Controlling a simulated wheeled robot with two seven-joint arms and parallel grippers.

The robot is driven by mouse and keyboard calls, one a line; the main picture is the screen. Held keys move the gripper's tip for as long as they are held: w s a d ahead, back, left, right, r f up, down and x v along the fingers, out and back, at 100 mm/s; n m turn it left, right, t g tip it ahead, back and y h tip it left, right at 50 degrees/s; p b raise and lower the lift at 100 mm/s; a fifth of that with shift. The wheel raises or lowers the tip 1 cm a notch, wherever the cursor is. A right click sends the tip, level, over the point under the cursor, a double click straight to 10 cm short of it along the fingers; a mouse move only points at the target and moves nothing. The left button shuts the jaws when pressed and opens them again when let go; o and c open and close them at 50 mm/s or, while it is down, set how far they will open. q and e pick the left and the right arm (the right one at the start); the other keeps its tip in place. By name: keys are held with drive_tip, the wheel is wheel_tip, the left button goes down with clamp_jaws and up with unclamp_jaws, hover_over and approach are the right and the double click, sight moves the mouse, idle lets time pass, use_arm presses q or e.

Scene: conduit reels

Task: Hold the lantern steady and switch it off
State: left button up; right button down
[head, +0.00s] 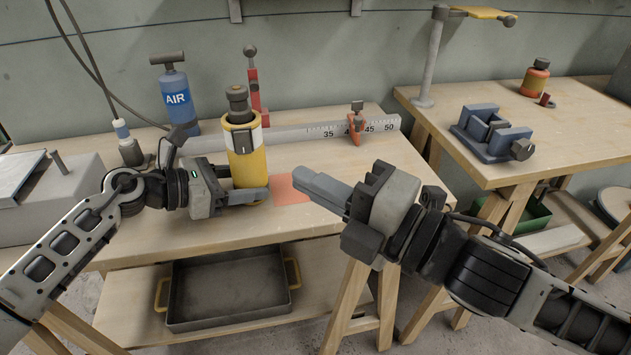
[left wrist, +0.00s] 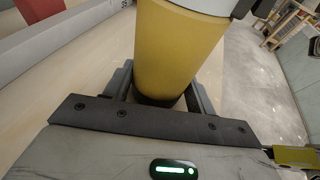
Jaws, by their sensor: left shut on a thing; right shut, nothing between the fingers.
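The yellow lantern (head: 247,165), with a black top and a pale panel on its upper side, stands upright on the wooden bench. My left gripper (head: 245,194) is shut around its lower part. In the left wrist view, the lantern's yellow body (left wrist: 177,50) sits between the two fingers, with its dark base low between them. I cannot tell whether the lantern is lit.
A blue AIR pump (head: 176,98) stands behind left. A grey ruled rail (head: 300,135) with a red clamp (head: 355,127) lies behind the lantern. A reddish patch (head: 290,189) marks the bench to its right. A dark tray (head: 228,290) sits on the lower shelf.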

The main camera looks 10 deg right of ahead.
use_arm(q)
drive_tip(key=o, duration=0.8)
drive_tip(key=shift+o, duration=0.2)
